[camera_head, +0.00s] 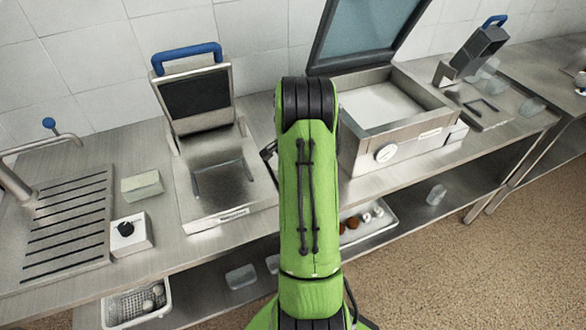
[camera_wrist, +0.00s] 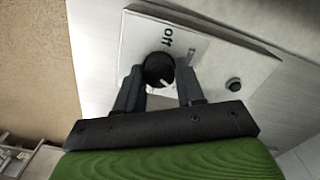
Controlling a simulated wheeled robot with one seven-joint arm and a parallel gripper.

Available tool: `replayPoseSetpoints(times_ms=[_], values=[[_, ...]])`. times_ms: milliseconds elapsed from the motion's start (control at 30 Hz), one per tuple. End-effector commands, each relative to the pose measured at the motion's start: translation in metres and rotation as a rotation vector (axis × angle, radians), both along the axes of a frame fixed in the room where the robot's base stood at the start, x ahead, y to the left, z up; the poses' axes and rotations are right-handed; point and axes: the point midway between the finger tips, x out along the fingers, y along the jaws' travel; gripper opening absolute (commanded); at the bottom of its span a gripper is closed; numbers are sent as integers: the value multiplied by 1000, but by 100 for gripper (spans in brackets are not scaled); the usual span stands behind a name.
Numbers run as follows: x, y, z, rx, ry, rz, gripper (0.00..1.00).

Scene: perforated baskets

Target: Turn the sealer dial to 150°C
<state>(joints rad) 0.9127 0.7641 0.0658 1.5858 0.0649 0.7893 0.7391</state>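In the wrist view, a round black dial (camera_wrist: 158,70) with a short pale pointer line stands on a light panel (camera_wrist: 210,72). The word "off" is printed beside it, and another marking is partly hidden. My gripper (camera_wrist: 160,78) has one dark finger on each side of the dial. No gap shows between the fingers and the dial, so it looks shut on it. The pointer line faces down and right in the wrist view, away from "off". In the head view, my green arm hides the gripper and this dial.
A small black button (camera_wrist: 233,84) is on the same panel. A sink drainer (camera_head: 66,228) is at left.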

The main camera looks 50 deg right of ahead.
Motion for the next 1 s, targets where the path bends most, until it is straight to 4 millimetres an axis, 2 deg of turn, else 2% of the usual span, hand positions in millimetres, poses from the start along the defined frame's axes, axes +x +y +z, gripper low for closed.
replayPoseSetpoints(times_ms=[33, 133, 367, 467, 567, 900, 1000], values=[[0, 0, 1, -1, -1, 0, 46], [0, 0, 0, 0, 0, 1, 61], [0, 0, 0, 1, 1, 1, 61], [0, 0, 5, 0, 0, 1, 61], [1, 0, 24, -3, -3, 1, 61], [1, 0, 121, -3, -3, 1, 61], [0, 0, 141, -2, -2, 1, 61]])
